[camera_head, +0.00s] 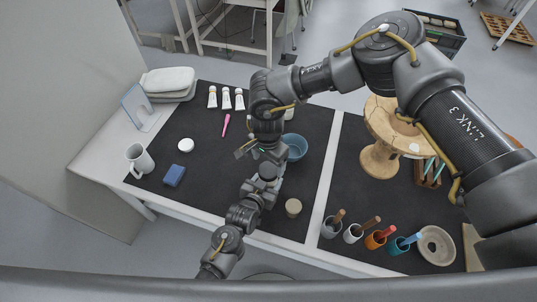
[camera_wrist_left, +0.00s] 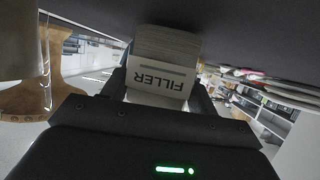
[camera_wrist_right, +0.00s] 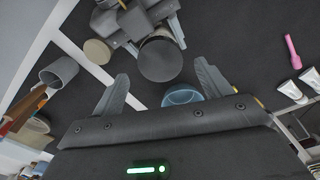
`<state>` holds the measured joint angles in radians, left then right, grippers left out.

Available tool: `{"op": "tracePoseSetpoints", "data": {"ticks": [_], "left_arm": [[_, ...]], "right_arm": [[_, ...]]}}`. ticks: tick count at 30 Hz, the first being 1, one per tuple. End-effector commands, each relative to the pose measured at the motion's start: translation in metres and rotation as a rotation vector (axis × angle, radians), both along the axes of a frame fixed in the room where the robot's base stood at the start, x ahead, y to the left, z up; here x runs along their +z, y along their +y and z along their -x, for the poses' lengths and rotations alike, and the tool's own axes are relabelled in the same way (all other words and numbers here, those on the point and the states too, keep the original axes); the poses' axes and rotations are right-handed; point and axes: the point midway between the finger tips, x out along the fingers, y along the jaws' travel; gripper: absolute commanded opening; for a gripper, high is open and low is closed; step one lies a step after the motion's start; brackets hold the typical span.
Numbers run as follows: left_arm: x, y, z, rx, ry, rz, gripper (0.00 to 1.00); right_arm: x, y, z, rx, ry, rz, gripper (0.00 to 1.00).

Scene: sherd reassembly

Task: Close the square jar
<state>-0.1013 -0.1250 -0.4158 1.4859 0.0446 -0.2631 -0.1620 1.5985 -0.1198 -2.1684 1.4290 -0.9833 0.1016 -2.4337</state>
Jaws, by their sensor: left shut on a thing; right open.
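The square jar (camera_wrist_left: 158,72) is pale, with the word FILLER on its side. My left gripper (camera_wrist_left: 160,92) is shut on it. In the right wrist view a dark round lid-like disc (camera_wrist_right: 160,60) shows over the spot where my left gripper holds the jar. It also shows in the head view (camera_head: 267,171). I cannot tell whether it is fully seated. My right gripper (camera_wrist_right: 162,70) is open and empty, above the disc, its fingers to either side in the right wrist view. In the head view the jar is mostly hidden by my arms.
A blue bowl (camera_head: 296,147) stands just right of the grippers. Several cups with tools, such as an orange one (camera_head: 375,240), line the right front. The left mat (camera_head: 215,190) has free room.

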Motion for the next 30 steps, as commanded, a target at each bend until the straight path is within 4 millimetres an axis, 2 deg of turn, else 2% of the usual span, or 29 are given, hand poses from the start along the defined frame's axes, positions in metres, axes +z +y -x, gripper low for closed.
{"op": "tracePoseSetpoints", "data": {"ticks": [3, 9, 21, 30], "left_arm": [[0.002, 0.0, -0.001, 0.0, -0.004, 0.002, 0.0], [0.002, 0.0, -0.001, 0.0, -0.004, 0.002, 0.0], [0.002, 0.0, -0.001, 0.0, -0.004, 0.002, 0.0], [0.002, 0.0, -0.001, 0.0, -0.004, 0.002, 0.0]], "right_arm": [[-0.018, 0.0, 0.0, -0.002, 0.0, 0.001, 0.77], [-0.036, 0.0, 0.0, -0.001, 0.001, 0.001, 0.77], [-0.041, 0.0, 0.0, -0.001, -0.001, 0.001, 0.76], [-0.041, 0.0, 0.0, -0.001, -0.001, 0.001, 0.37]]}}
